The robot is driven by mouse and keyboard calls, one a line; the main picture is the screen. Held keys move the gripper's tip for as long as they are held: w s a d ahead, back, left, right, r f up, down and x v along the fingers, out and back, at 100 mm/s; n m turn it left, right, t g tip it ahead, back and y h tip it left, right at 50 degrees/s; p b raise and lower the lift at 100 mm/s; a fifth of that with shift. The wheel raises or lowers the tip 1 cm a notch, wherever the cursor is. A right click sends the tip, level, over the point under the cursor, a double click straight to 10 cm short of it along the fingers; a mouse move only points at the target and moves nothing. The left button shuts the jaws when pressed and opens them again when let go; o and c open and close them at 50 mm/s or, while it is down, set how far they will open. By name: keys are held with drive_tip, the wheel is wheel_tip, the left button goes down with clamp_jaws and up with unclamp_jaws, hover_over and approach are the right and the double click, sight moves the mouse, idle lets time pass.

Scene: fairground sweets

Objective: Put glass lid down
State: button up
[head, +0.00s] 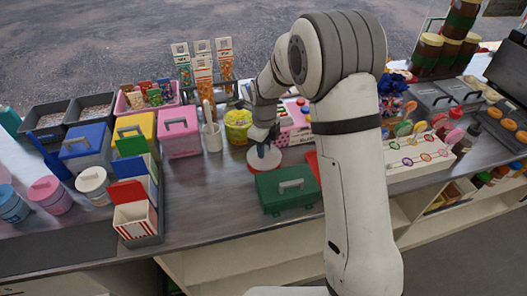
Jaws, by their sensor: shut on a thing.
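My gripper (263,148) points down over the counter, left of my arm's large white links. It is shut on what looks like the glass lid (254,167), a small round pale disc with a reddish edge just below the fingers. The fingers cover the part they grip. The disc is low, close behind the green box (288,189) with a grey handle. I cannot tell whether it touches the counter or something under it.
A yellow tub (238,126) stands behind, and a white utensil pot (212,138) to the left. A pink box (179,132) is further left. A tray of lollipops (424,160) lies right of my arm. Bare counter (215,185) shows left of the green box.

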drive_tip(key=shift+f, duration=1.2)
drive_tip(key=shift+f, duration=0.25)
drive_tip(key=o, duration=1)
drive_tip(key=shift+r, duration=0.1)
